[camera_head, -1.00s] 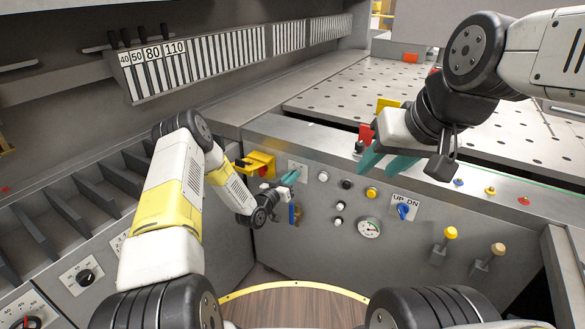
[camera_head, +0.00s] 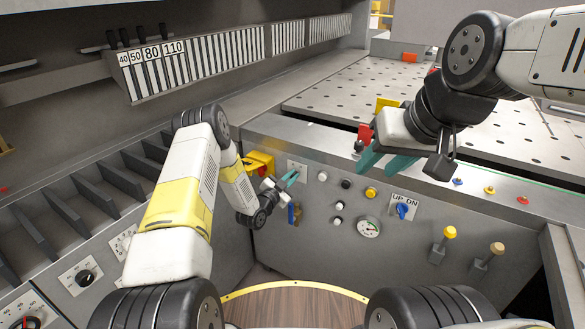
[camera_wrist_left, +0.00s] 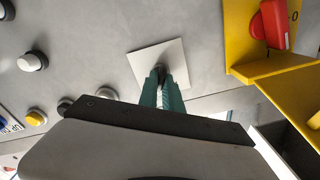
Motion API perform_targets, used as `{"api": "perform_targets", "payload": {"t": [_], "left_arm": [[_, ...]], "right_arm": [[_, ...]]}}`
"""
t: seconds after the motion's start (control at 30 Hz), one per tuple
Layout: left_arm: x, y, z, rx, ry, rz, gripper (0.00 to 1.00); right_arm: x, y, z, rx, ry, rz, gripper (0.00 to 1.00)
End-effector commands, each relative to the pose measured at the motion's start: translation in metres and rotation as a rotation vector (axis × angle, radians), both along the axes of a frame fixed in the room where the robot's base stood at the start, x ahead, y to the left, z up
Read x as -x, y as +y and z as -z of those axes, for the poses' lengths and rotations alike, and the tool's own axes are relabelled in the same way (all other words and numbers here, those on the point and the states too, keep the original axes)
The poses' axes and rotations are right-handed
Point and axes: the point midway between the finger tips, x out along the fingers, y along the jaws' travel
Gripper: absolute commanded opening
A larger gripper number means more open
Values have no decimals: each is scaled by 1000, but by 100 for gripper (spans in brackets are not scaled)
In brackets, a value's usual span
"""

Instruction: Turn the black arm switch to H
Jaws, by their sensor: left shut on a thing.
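The black arm switch sits on a white square plate (camera_head: 299,165) on the grey front panel, and the plate also shows in the left wrist view (camera_wrist_left: 150,60). My left gripper (camera_head: 291,179) is at this plate. In the left wrist view its teal fingers (camera_wrist_left: 161,82) are closed around the dark knob, which is mostly hidden between them. The letters on the plate are not readable, so the switch's setting cannot be told. My right gripper (camera_head: 388,158) is open and empty, with teal fingers apart, in front of the table edge.
A yellow bracket (camera_head: 260,163) with a red knob (camera_wrist_left: 270,24) is close beside the plate. Several buttons, a gauge (camera_head: 368,228) and a blue UP/DN switch (camera_head: 402,211) lie to the right. Another black knob (camera_head: 85,277) is at the lower left.

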Motion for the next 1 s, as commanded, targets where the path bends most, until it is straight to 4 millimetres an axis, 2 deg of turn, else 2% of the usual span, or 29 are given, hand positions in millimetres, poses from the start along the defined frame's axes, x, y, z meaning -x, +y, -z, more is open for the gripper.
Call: {"api": "perform_targets", "payload": {"t": [0.53,0.57,0.6,0.67,1.0], "left_arm": [[1,0,1,-23,-11,0,0],[1,0,1,-23,-11,0,15],[0,1,1,-23,-11,0,23],[0,0,1,-22,-10,0,31],[3,2,1,-21,-10,0,31]], "right_arm": [[0,0,0,0,0,0,40],[0,0,0,0,0,0,40],[0,0,0,0,0,0,40],[0,0,0,0,0,0,40],[0,0,0,0,0,0,40]]}}
